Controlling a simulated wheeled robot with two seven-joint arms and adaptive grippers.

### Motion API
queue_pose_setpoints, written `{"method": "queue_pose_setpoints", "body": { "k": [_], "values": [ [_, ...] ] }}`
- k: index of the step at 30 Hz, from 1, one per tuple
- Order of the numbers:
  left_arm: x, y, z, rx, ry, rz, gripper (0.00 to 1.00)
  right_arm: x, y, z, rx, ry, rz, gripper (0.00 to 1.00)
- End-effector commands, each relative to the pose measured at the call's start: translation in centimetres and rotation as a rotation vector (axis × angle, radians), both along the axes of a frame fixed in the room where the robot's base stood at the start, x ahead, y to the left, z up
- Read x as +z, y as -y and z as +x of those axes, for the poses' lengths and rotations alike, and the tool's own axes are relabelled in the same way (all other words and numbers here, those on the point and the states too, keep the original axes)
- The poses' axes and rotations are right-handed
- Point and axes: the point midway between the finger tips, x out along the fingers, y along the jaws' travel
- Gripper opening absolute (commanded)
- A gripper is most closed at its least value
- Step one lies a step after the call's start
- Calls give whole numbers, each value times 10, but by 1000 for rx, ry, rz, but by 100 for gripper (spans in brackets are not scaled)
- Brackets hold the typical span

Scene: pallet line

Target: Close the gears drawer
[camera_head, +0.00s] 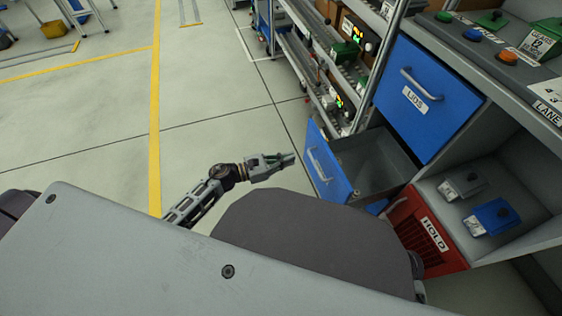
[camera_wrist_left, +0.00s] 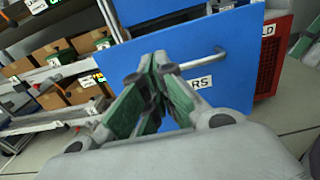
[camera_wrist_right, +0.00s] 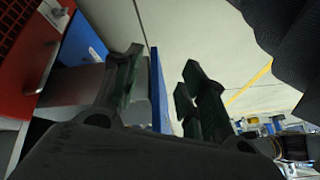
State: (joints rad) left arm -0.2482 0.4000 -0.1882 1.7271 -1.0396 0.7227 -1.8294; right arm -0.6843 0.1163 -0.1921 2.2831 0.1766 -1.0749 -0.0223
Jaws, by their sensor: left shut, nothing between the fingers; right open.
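The gears drawer stands open in the head view, with its blue front (camera_head: 326,165) pulled out and its grey inside showing. The left wrist view shows its front (camera_wrist_left: 235,55) with a bar handle and a label ending in "RS". My left gripper (camera_head: 290,158) is shut and empty, in front of this face; contact cannot be told. Its fingertips (camera_wrist_left: 152,65) cover part of the label and handle. My right gripper (camera_wrist_right: 165,65) is open in the right wrist view. A blue panel (camera_wrist_right: 156,90), seen edge-on, shows between its fingers; whether they touch it cannot be told.
A red HOLD front (camera_head: 425,232) is lower right, beside a shelf with grey and blue devices (camera_head: 493,216). A rack with boxes (camera_head: 345,55) stands behind.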

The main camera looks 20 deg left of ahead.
Motion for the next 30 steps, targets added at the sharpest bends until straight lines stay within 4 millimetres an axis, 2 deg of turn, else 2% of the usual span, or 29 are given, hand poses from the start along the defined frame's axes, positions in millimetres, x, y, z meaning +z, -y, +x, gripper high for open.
{"method": "queue_pose_setpoints", "body": {
  "k": [9,21,30],
  "values": [
    [0,29,22,-1,2,-1,0,-20,-2,-4,-8,4,16,42],
    [0,64,47,0,1,-2,0,-35,-6,-4,-22,30,44,42],
    [0,79,58,0,0,-1,0,-41,-7,0,-31,50,57,42]
  ]
}}
